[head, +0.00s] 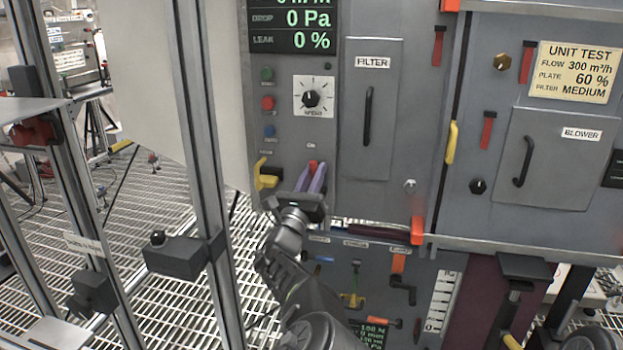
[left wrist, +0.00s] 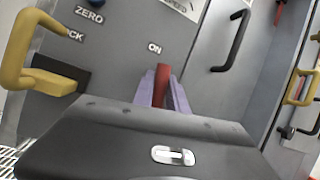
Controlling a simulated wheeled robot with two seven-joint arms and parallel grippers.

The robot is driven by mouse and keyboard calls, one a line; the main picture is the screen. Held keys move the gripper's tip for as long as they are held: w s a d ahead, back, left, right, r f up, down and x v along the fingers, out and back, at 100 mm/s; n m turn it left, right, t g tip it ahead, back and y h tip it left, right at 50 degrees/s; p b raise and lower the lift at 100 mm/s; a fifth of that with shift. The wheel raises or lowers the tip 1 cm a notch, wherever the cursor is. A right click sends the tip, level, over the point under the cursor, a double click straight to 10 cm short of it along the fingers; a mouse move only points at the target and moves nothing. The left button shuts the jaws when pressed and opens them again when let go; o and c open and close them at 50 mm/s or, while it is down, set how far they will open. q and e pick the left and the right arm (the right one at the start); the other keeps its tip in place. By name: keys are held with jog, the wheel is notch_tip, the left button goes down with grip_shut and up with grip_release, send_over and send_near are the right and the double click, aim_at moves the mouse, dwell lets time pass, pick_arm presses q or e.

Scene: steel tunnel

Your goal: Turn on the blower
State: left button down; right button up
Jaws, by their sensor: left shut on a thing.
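The switch marked ON is a red lever (head: 313,167) low on the grey control panel, and it also shows in the left wrist view (left wrist: 161,86). My left gripper (head: 311,176) has its purple fingers on both sides of the red lever, shut on it. In the left wrist view the fingers (left wrist: 162,92) stand right below the ON label. The lever's lower part is hidden by the gripper body. The blower door (head: 560,155), labelled BLOWER, is on the right cabinet. My right gripper is not seen.
A yellow handle (head: 266,175) stands out just left of my left gripper, also in the left wrist view (left wrist: 40,60). A knob (head: 311,99) and coloured buttons (head: 268,103) sit above. The filter door (head: 371,110) is to the right. A metal post (head: 205,150) stands left.

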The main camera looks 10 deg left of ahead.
pick_arm(q)
jog(key=shift+f, duration=0.1)
dwell(0.3)
jog(key=c, duration=1.3)
grip_release()
jog(key=shift+s, duration=0.1)
jog(key=v, duration=0.7)
jog(key=shift+s+f, duration=0.1)
jog(key=shift+s, duration=0.15)
